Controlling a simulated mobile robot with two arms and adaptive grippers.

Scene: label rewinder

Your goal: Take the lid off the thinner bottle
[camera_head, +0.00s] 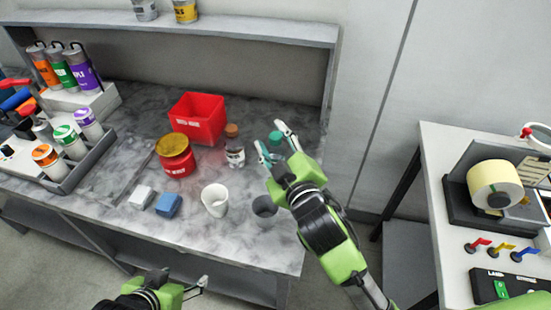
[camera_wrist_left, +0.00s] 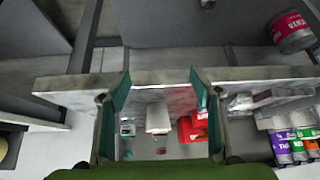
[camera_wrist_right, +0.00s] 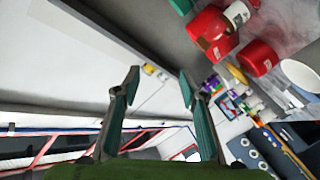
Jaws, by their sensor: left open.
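My left gripper (camera_head: 197,287) is open and low, in front of the bench edge. Its empty fingers show in the left wrist view (camera_wrist_left: 158,92).
A red bin (camera_head: 198,119) stands behind the bottle and a red can with a yellow lid (camera_head: 175,160) to its left. Labelled bottles fill a rack (camera_head: 84,158) at left; a shelf (camera_head: 200,30) hangs behind.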

